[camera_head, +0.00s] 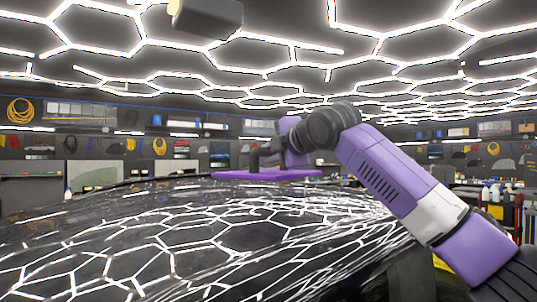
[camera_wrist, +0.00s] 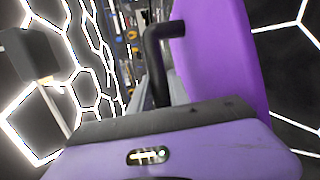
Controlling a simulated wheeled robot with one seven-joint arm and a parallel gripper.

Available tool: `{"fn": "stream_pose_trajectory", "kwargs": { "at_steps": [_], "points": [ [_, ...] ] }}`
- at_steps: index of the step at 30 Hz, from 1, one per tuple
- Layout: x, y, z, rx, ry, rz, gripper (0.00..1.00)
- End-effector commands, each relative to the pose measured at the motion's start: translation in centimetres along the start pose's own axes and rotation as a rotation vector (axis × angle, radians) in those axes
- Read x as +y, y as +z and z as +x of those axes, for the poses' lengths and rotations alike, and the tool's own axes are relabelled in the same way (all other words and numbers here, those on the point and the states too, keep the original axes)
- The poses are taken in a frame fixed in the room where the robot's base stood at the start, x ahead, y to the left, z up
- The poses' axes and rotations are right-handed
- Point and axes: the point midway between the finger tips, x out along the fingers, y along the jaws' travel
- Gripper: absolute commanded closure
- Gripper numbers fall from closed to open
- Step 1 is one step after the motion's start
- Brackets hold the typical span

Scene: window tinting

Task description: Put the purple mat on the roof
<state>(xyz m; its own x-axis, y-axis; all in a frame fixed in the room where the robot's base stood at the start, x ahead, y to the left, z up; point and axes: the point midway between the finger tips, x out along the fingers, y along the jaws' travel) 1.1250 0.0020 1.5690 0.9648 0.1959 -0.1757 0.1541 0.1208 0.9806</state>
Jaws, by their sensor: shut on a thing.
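The purple mat (camera_head: 264,176) is a flat purple slab, held level over the far part of the dark glossy car roof (camera_head: 150,235). I cannot tell whether the mat's underside touches the roof.
The roof mirrors the bright hexagonal ceiling lights (camera_head: 180,85). A dark box-shaped fixture (camera_head: 207,17) hangs from the ceiling. Tool walls (camera_head: 80,145) line the back, and shelves with bottles (camera_head: 492,195) stand at the right. The roof around the mat looks clear.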

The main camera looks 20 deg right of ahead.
Motion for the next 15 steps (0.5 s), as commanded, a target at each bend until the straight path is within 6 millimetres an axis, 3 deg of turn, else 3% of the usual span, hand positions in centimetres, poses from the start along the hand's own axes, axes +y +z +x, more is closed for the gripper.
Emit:
{"fn": "stream_pose_trajectory", "kwargs": {
  "at_steps": [15],
  "points": [
    [-4.7,-0.4,0.8,0.000,0.002,-0.001,1.00]
  ]
}}
